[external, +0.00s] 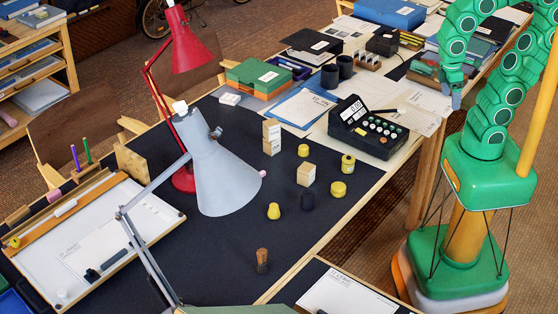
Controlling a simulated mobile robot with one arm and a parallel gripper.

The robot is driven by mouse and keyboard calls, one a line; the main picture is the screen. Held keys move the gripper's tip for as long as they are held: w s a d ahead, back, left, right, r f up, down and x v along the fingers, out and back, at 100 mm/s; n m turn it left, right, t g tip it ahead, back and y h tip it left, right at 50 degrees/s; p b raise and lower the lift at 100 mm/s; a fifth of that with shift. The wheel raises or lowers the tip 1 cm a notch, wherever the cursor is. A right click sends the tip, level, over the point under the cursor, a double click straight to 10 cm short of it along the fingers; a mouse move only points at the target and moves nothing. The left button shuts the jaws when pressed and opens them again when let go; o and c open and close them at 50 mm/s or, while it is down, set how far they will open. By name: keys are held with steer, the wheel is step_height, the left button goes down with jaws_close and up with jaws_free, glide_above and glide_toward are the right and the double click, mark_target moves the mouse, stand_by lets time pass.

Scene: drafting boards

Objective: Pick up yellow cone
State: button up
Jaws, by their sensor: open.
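A small yellow piece that tapers toward the top, the yellow cone (274,211), stands on the dark table mat, right of the grey lamp shade. Other yellow pieces near it are a squat one (338,188), a small one (303,150) and a jar-like one (348,164). My gripper (455,100) hangs from my green arm at the upper right, over the far right part of the tables. It is well apart from the cone and holds nothing that I can see. Its fingers are small in this view.
A grey desk lamp (224,175) leans over the mat just left of the cone. A black piece (308,200) and wooden blocks (310,175) stand close by. A black calculator (368,127) lies behind.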

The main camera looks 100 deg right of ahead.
mark_target(274, 213)
steer(key=shift+c, duration=1.1)
steer(key=w+a+f+m+y, duration=0.25)
steer(key=w+a, duration=0.25)
steer(key=w, duration=0.7)
steer(key=w+a+f+m+g+y, duration=0.1)
steer(key=w+a+f+m+y, duration=0.2)
steer(key=w, duration=0.9)
steer(key=w+a+f+m+y, duration=0.1)
steer(key=w+a+m+y, duration=0.4)
steer(key=w, duration=0.7)
steer(key=w+d+f+m+t+y, duration=0.1)
steer(key=w+d+f+m, duration=0.1)
steer(key=w+f, duration=0.5)
steer(key=w+d+f+m+t+y, duration=0.1)
steer(key=w+d+f+m, duration=0.1)
steer(key=w+f, duration=0.5)
steer(key=w+d+f+m+t+y, duration=0.1)
steer(key=w+d+f+m, duration=0.2)
steer(key=w+f, duration=0.5)
steer(key=shift+f+m+t, duration=0.4)
steer(key=shift+f+m, duration=0.2)
steer(key=shift+m, duration=0.05)
steer(key=shift+x, duration=3.9)
steer(key=shift+w+d, duration=0.1)
steer(key=c, duration=1)
